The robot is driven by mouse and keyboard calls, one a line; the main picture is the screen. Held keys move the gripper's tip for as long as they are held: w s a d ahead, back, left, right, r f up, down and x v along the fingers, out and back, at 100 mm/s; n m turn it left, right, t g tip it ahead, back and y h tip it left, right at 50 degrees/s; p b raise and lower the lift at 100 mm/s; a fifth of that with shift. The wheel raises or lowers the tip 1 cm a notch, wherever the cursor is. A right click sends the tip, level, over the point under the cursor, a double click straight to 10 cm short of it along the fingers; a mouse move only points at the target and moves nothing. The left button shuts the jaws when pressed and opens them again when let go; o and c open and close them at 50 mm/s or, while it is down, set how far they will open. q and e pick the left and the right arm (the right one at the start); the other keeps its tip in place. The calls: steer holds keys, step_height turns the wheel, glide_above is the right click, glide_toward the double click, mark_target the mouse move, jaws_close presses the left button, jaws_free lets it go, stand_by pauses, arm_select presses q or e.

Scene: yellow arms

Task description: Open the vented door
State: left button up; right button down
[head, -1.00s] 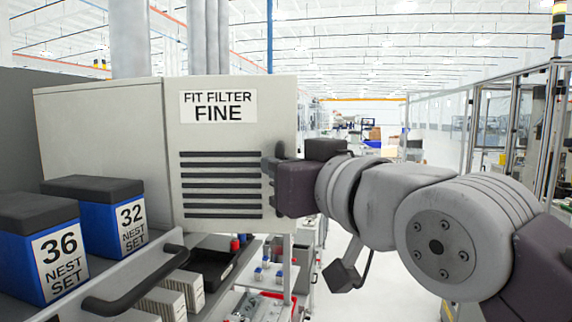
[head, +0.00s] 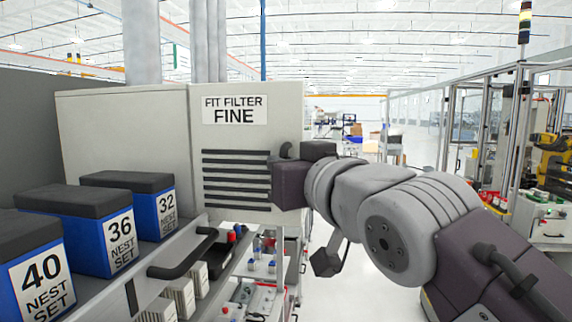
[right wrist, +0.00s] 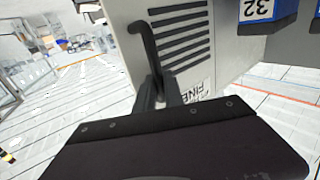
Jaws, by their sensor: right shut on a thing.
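The vented door (head: 235,140) is a pale grey panel with dark horizontal slots and a "FIT FILTER FINE" label, on the cabinet (head: 125,145) in the head view. Its slots also show in the right wrist view (right wrist: 185,40). A dark bent handle (right wrist: 147,50) stands out from the door's edge. My right gripper (right wrist: 160,95) is shut on the handle, at the door's right edge in the head view (head: 275,178). The fingertips are mostly hidden in the head view. I see no clear gap at the door's edge. My left gripper is not in view.
Blue boxes labelled 40 (head: 35,265), 36 (head: 85,230) and 32 (head: 140,205) stand at the left on a grey shelf with a black bar handle (head: 185,255). A cart with small parts (head: 262,265) stands below the door. White floor is open beyond my right arm.

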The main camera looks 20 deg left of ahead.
steer(key=shift+s+r, duration=0.15)
steer(key=shift+s, duration=0.05)
steer(key=shift+w, duration=0.15)
steer(key=c, duration=1.7)
jaws_free()
steer(key=shift+w, duration=0.25)
steer(key=shift+a, duration=0.1)
steer(key=shift+s, duration=0.2)
